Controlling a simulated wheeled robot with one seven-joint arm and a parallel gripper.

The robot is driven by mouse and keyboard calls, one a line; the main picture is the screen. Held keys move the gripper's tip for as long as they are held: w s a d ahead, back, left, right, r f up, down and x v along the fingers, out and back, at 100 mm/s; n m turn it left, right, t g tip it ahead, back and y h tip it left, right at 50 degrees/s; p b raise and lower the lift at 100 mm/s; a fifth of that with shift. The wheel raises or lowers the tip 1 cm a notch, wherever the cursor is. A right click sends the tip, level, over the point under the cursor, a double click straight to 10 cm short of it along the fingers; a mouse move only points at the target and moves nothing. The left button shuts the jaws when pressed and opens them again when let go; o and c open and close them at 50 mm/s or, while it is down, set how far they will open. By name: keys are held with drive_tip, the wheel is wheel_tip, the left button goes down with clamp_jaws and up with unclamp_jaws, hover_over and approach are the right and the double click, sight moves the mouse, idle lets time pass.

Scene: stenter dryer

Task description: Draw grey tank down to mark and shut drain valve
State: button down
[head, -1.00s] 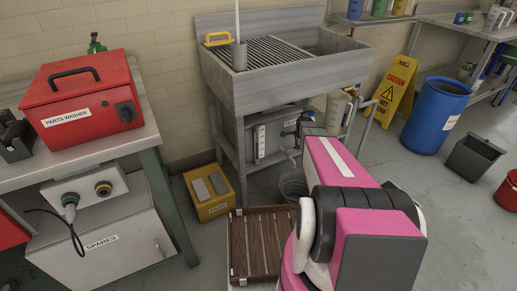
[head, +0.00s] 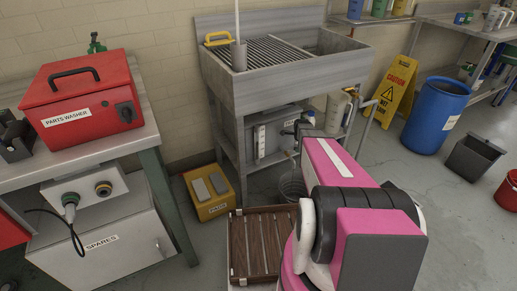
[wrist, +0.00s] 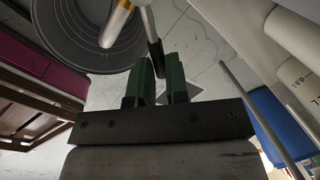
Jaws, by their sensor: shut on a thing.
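The grey tank (head: 272,139) stands under the sink, with a pale upright level gauge (head: 259,142) on its front. The gauge's level and mark are too small to read. In the wrist view, a drain pipe (wrist: 117,23) ends over a round grey bucket (wrist: 82,38). The bucket also shows on the floor in the head view (head: 292,187). My gripper (wrist: 160,84) is shut on the dark drain valve lever (wrist: 156,57), its green fingers on either side. In the head view my arm hides part of the valve area. I cannot tell whether liquid flows.
A slatted wooden crate (head: 235,245) lies in front of the bucket. A yellow box (head: 209,193) stands to the left on the floor. The sink (head: 290,85) is above the tank. A yellow caution sign (head: 395,88) and a blue drum (head: 436,115) stand to the right.

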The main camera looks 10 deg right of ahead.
drive_tip(key=s+m, duration=0.1)
drive_tip(key=m, duration=0.1)
drive_tip(key=a+m, duration=0.1)
drive_tip(key=m, duration=0.1)
drive_tip(key=shift+s+a+h, duration=0.15)
drive_tip(key=shift+s+h, duration=0.15)
drive_tip(key=shift+s, duration=0.1)
idle(0.8)
drive_tip(key=shift+s+a+m+g, duration=0.2)
drive_tip(key=shift+s+a+m, duration=0.15)
drive_tip(key=shift+m, duration=0.65)
drive_tip(key=shift+s+a+m+g, duration=0.25)
drive_tip(key=shift+a+m, duration=0.2)
drive_tip(key=shift+m, duration=0.55)
idle(4.4)
